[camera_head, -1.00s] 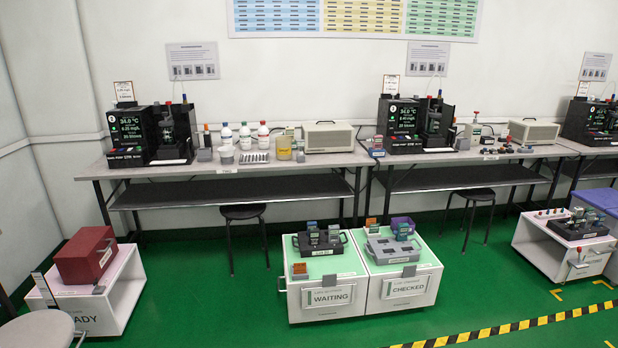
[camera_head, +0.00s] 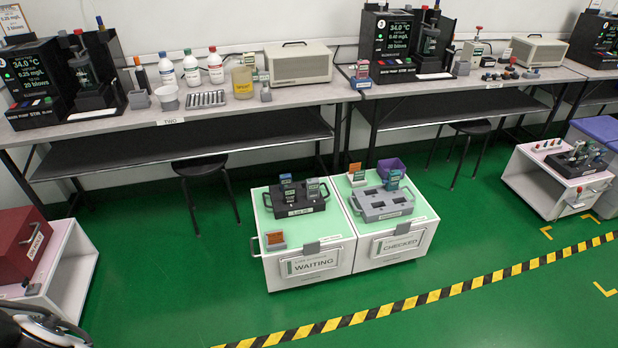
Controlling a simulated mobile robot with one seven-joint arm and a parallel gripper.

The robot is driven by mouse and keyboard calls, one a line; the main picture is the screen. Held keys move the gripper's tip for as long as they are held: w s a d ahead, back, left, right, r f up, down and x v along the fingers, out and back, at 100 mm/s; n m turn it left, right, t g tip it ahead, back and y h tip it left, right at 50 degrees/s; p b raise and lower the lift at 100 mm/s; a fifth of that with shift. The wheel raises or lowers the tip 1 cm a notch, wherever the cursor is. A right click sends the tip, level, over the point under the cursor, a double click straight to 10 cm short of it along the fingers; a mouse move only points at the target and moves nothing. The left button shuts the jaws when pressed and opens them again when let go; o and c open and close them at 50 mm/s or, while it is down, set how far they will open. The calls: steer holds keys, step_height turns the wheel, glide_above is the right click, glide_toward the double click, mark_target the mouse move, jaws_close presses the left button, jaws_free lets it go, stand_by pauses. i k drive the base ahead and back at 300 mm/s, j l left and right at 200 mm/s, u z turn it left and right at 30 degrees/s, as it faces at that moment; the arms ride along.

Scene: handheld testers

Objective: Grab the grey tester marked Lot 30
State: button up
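A black carrier tray (camera_head: 300,205) sits on the cart labelled WAITING (camera_head: 308,266). It holds a blue tester (camera_head: 286,180) at the back, a grey tester (camera_head: 313,187) at the right and another greyish tester (camera_head: 289,194) at the front left. Their small labels are too small to read, so I cannot tell which one is Lot 30. A grey carrier tray (camera_head: 386,207) on the cart labelled CHECKED (camera_head: 402,246) holds a teal-blue tester (camera_head: 393,179). My gripper is not in view.
An orange-faced block (camera_head: 275,239) stands on the WAITING cart's front left corner. A purple bin (camera_head: 391,166) stands at the back of the CHECKED cart. A dark red case (camera_head: 22,243) sits at left. Green floor (camera_head: 180,280) is clear before the carts, crossed by yellow-black tape (camera_head: 400,304).

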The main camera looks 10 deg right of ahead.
mark_target(312, 184)
steer(key=i, duration=0.75)
steer(key=i+u, duration=0.15)
steer(key=i, duration=0.55)
steer(key=l, duration=0.05)
